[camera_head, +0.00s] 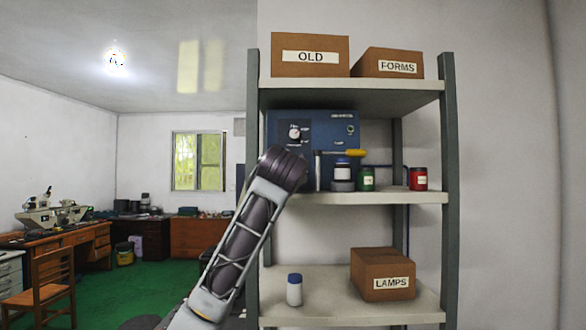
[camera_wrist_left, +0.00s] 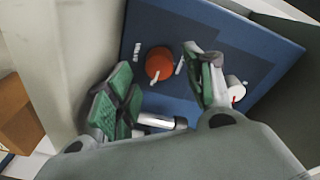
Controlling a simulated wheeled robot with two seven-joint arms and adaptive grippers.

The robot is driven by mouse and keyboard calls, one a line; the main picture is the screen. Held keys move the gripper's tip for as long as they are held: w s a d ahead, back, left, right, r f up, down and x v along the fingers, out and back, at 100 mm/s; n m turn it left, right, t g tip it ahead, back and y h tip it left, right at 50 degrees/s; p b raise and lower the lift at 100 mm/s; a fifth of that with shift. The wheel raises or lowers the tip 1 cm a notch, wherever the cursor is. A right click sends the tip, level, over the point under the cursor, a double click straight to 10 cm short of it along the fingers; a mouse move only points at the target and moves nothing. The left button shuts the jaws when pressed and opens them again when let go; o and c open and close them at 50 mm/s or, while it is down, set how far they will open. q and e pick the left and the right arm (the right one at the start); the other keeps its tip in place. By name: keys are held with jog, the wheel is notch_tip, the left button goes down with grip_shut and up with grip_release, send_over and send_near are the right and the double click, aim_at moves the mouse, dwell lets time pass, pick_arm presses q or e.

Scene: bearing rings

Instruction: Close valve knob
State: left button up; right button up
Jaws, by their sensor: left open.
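A round red-orange knob (camera_wrist_left: 159,63) with a white pointer is on the blue panel (camera_wrist_left: 210,25) in the left wrist view. I cannot tell for certain that it is the valve knob. My left gripper (camera_wrist_left: 160,68) is open, with its green-padded fingers either side of this knob in the picture; I see no contact.
A pale dial (camera_head: 294,133) is at the panel's upper left. The shelf post (camera_head: 253,100) is close to my left arm.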

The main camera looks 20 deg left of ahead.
pick_arm(q)
jog(key=shift+x, duration=1.05)
jog(key=c, duration=1)
